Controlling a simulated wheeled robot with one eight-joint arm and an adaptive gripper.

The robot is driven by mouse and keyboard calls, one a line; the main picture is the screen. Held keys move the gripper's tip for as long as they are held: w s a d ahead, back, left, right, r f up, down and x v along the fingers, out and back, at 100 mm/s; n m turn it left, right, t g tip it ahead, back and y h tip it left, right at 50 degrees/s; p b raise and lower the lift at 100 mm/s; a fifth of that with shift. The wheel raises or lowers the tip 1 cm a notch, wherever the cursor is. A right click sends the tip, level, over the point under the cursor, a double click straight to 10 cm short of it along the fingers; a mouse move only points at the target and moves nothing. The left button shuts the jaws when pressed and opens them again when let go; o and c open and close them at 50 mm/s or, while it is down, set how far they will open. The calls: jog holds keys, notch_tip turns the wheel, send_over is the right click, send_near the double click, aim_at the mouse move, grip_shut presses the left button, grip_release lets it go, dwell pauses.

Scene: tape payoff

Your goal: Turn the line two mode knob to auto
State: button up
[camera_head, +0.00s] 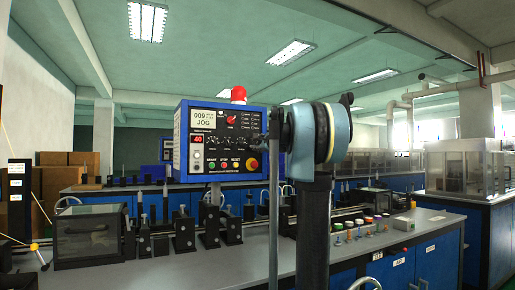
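A blue control box (222,140) with a dark front panel stands above the nearer bench, left of the middle. Its display (202,117) reads "009" and "JOG". A red knob (231,120) sits right of the display; its pointing direction is too small to tell. Below are a red "40" readout (198,139), several small dials, a row of coloured buttons and a red emergency button (251,163). I cannot read any label that marks line two. My blue and black arm rises just right of the box, in front of the bench.
A red beacon (238,94) tops the box. The nearer grey bench (210,262) carries a dark clear-sided case (89,236), black fixtures and several coloured push buttons. Another blue box (165,150) stands farther back. Blue-cabinet benches fill the right; boxes (65,178) are stacked left.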

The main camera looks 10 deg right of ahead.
jog(key=shift+x, duration=1)
jog(key=shift+c, duration=0.6)
jog(key=c, duration=0.7)
jog(key=shift+d+n, duration=0.1)
jog(key=shift+n, duration=0.3)
jog(key=n, duration=0.5)
jog(key=shift+s+f+n, duration=0.1)
jog(key=shift+f+n, duration=0.05)
jog(key=shift+n, duration=0.15)
jog(key=n, duration=0.5)
jog(key=shift+n, duration=0.3)
